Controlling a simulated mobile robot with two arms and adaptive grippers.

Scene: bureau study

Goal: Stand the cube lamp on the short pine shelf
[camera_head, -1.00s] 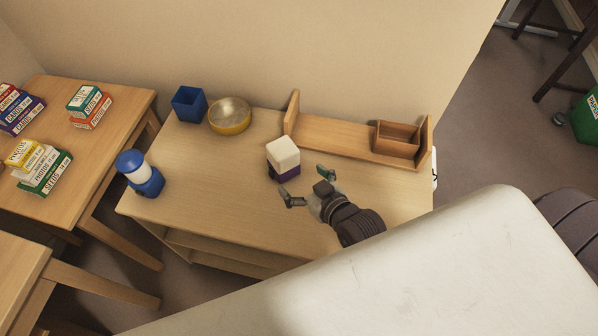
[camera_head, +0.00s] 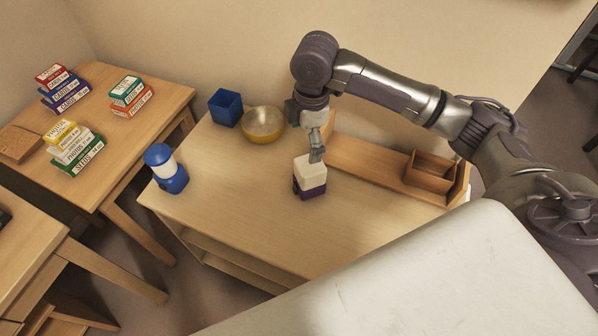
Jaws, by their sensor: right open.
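The cube lamp (camera_head: 311,184), with a white top and a purple base, stands upright on the pale wooden table. The short pine shelf (camera_head: 366,163) lies along the wall side of the same table, to the right of the lamp; my arm hides part of its left end. My right gripper (camera_head: 316,154) is open and points down at the lamp's top. One finger overlaps the white top in the picture; I cannot tell whether it touches. My left gripper is not in view.
A small wooden box (camera_head: 430,171) takes up the shelf's right end; its middle is bare. A blue cup (camera_head: 226,107), a yellow bowl (camera_head: 262,123) and a blue lantern (camera_head: 166,169) stand left of the lamp. Stacked boxes (camera_head: 75,143) sit on the left table (camera_head: 140,125). A white surface (camera_head: 400,275) fills the front.

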